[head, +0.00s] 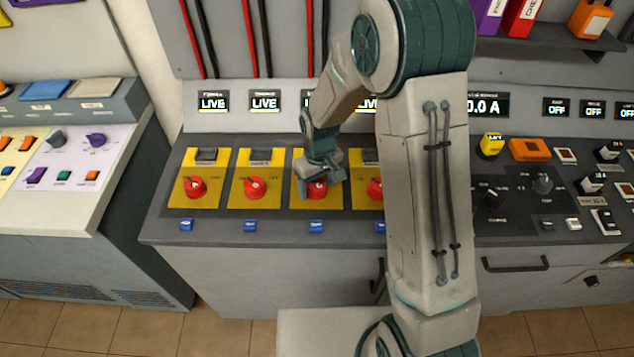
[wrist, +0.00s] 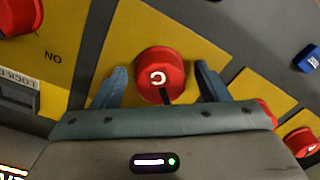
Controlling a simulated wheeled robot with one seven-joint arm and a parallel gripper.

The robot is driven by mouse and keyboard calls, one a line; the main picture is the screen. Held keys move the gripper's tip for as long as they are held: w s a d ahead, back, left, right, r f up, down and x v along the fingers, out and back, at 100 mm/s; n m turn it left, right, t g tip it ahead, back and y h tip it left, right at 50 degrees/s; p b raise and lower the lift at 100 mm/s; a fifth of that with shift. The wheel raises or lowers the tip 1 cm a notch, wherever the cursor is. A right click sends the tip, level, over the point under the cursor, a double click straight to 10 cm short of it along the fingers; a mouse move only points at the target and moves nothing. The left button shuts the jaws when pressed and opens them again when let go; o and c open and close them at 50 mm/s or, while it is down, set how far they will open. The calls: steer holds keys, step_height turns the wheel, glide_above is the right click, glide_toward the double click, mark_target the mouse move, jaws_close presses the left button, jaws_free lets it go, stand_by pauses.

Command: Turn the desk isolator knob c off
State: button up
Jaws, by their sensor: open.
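The isolator knob c (wrist: 160,72) is red with a white letter C and sits on a yellow plate (wrist: 125,45) in the wrist view. In the head view the same knob (head: 317,190) is the third red knob from the left, partly hidden by my gripper (head: 320,186). My gripper is open, and in the wrist view its two blue fingers (wrist: 160,86) stand one on each side of the knob with small gaps. A dark mark shows at the knob's lower edge. The knob's ON and OFF labels are hidden or too small to read.
Red knobs on yellow plates stand left (head: 196,187) and right (head: 375,189) of it. Blue tags (head: 316,227) line the desk's front edge. Displays above read LIVE (head: 264,102). Switches and buttons (head: 530,150) crowd the desk right of my arm.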

steer(key=shift+f, duration=0.15)
steer(key=c, duration=1)
